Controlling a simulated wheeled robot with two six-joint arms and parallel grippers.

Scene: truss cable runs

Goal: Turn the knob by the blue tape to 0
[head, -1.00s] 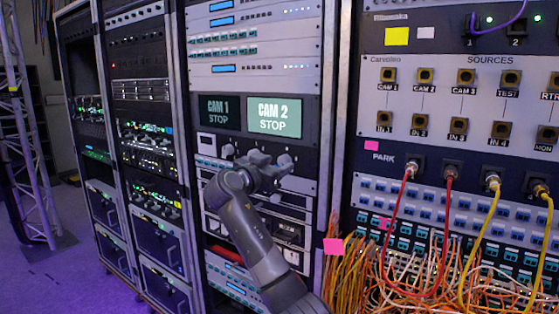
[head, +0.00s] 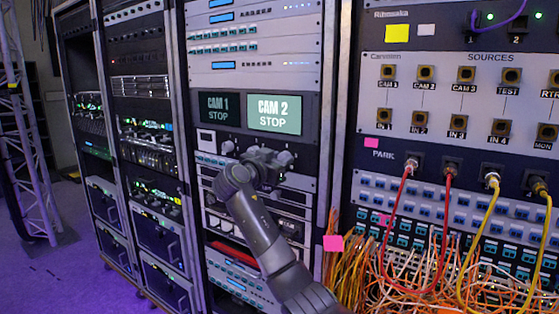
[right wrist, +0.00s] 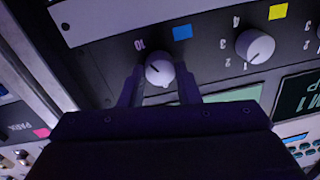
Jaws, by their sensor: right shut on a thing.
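The grey round knob (right wrist: 159,69) sits between the two fingers of my right gripper (right wrist: 160,84) in the right wrist view, with the fingers closed on its sides. A blue tape piece (right wrist: 182,33) is on the dark panel just above and right of this knob. A "10" label shows beside the knob; the knob's pointer is too unclear to read. In the head view my right gripper (head: 267,162) is against the panel under the CAM 2 screen and covers part of the knob row. My left gripper is in neither view.
A second knob (right wrist: 255,45) with numbers around it and a yellow tape piece (right wrist: 278,11) sits right of the held knob in the wrist view. The CAM 2 screen (head: 274,114) is above my gripper. Loose cables (head: 410,280) hang at the lower right.

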